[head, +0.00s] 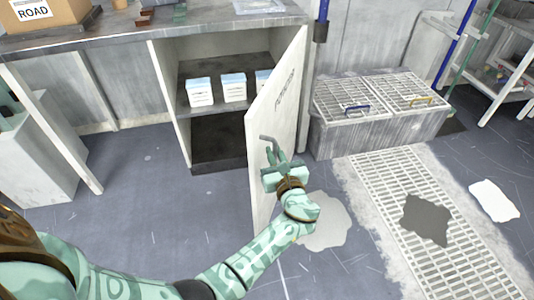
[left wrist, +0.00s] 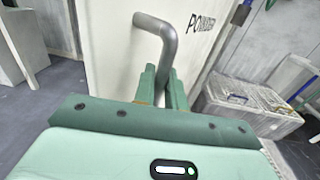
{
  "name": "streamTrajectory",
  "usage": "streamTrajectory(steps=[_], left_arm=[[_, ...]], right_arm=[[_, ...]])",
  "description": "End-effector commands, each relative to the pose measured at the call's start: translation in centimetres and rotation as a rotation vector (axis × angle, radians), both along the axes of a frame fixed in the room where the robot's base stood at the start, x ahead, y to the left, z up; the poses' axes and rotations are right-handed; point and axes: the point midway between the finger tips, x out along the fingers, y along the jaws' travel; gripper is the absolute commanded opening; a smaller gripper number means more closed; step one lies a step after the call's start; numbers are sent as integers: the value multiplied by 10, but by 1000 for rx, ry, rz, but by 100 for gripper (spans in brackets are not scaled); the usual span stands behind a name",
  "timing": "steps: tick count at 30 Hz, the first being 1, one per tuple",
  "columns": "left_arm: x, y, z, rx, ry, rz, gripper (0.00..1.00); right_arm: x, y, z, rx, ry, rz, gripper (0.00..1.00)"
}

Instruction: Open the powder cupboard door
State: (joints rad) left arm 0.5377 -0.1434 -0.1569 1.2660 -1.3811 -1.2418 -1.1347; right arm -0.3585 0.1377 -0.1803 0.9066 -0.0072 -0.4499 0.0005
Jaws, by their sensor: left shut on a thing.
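The powder cupboard (head: 170,100) stands under the bench, and its white door (head: 277,95) is swung well open toward me. Faint lettering shows on the door; in the left wrist view (left wrist: 125,50) the word begins "PO". A grey bent bar handle (head: 268,139) sticks out from the door. My left gripper (head: 280,160) is shut on the handle, which also shows in the left wrist view (left wrist: 165,40) running down between the green fingers (left wrist: 163,85). Inside, several white and blue boxes (head: 234,87) stand on a shelf. My right gripper is not in view.
A grey lidded bin (head: 340,133) stands right of the door, near a floor grating (head: 415,215). A pale spill (head: 327,225) lies on the floor beside my left forearm. A cardboard box (head: 60,17) sits on the bench top. The floor left of the cupboard is mostly clear.

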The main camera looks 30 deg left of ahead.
Motion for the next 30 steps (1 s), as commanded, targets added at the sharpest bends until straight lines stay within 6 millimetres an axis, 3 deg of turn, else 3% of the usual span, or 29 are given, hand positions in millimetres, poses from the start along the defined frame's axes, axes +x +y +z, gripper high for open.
streamTrajectory(steps=[13, 14, 15, 25, 30], left_arm=[[3, -2, 2, -2, -5, -1, 0], [3, -2, 2, -2, -5, -1, 18], [3, -2, 2, -2, -5, -1, 29], [1, -1, 1, -1, -2, 0, 29], [-4, 10, 2, 1, -2, 2, 29]], right_arm=[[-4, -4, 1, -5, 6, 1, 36], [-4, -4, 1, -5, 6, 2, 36], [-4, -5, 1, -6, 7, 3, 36], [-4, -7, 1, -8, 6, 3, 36], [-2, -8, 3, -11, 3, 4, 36]])
